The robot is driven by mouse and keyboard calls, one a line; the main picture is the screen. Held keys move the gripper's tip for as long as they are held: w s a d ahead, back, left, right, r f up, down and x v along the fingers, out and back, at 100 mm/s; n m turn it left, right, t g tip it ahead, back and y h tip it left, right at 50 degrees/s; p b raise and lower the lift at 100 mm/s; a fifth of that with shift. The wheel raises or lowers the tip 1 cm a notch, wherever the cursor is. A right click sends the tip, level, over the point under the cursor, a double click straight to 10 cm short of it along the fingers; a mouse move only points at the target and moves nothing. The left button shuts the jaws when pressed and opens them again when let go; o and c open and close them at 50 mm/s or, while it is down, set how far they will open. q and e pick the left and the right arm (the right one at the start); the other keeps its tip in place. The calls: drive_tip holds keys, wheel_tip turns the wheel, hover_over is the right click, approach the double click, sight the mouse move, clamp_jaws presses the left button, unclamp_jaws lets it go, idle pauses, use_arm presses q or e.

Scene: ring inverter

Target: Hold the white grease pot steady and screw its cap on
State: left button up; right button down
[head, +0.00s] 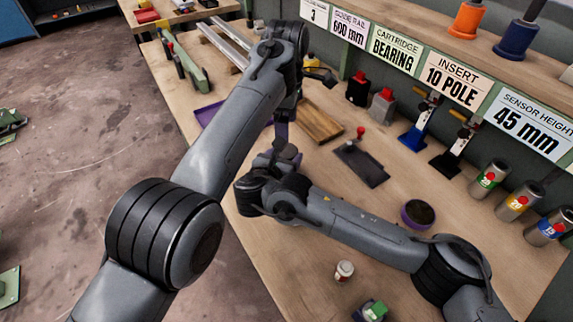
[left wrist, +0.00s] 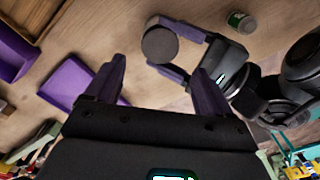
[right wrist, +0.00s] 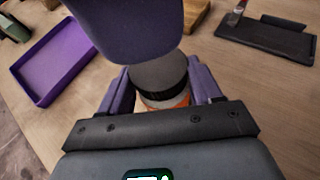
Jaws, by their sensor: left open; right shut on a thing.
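My right gripper (right wrist: 162,80) is shut on the white grease pot (right wrist: 178,101), whose white and orange side shows between the fingers. A dark cap (right wrist: 160,74) with a grey top sits on the pot. I cannot tell how tightly it is seated. In the left wrist view the cap (left wrist: 160,45) is a dark disc between the right fingers. My left gripper (left wrist: 161,70) is open and empty, close to the cap; one purple finger looms over it in the right wrist view. In the head view both grippers are close together, and my arms hide most of the pot.
A purple tray (right wrist: 22,73) lies to the left in the right wrist view. A dark plate (head: 362,165), a wooden block (head: 320,122), a purple round dish (head: 418,213) and a small white jar (head: 344,271) stand on the bench. Bottles and labelled shelves line the back.

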sight(287, 150)
use_arm(q)
drive_tip(key=shift+f, duration=3.9)
drive_tip(key=c, duration=1.1)
drive_tip(key=m, duration=0.3)
drive_tip(key=o, duration=1.2)
